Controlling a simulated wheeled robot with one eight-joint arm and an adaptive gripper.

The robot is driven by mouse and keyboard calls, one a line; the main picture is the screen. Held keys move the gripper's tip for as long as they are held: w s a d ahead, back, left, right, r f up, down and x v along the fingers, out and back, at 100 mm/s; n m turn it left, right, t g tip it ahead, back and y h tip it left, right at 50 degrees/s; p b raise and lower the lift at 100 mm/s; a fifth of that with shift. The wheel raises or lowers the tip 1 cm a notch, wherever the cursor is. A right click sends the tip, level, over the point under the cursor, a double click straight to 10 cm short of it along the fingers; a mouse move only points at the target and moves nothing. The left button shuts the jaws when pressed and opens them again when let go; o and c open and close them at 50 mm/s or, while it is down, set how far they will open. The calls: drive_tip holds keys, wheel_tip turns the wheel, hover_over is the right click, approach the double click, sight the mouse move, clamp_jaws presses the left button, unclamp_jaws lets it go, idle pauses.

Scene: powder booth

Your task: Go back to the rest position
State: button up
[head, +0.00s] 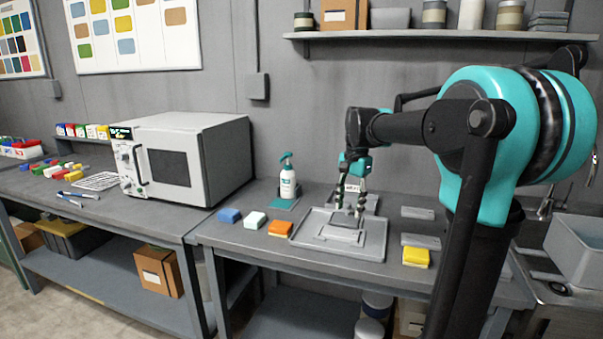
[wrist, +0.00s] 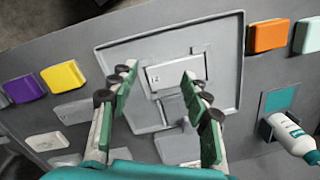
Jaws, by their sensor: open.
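My gripper (head: 347,208) is over the grey tray (head: 374,250) on the right-hand bench. In the wrist view my gripper (wrist: 158,78) is open, with its two green-padded fingers apart and nothing between them. A grey plate with a small label (wrist: 176,74) lies in the tray beyond the fingertips. I cannot tell how far the fingertips are above it.
A white pump bottle (head: 287,183), a blue block (head: 229,216), a pale green block (head: 255,220), an orange block (head: 280,229) and a yellow block (head: 416,257) stand around the tray. A grey oven (head: 215,160) is at left, a shelf (head: 440,33) above.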

drive_tip(key=s+a+f+n+y, duration=0.1)
drive_tip(key=s+a+f+n, duration=0.25)
drive_tip(key=s+f, duration=0.8)
drive_tip(key=s+d+f+n+t+h, duration=0.1)
drive_tip(key=s+d+f+n+t, duration=0.3)
drive_tip(key=s+d+f, duration=0.5)
wheel_tip(320, 180, down, 3)
drive_tip(key=shift+s+r+n+h, duration=0.2)
drive_tip(key=shift+s+n+h, duration=0.25)
drive_tip(key=shift+n, duration=0.2)
drive_tip(key=shift+d, duration=0.1)
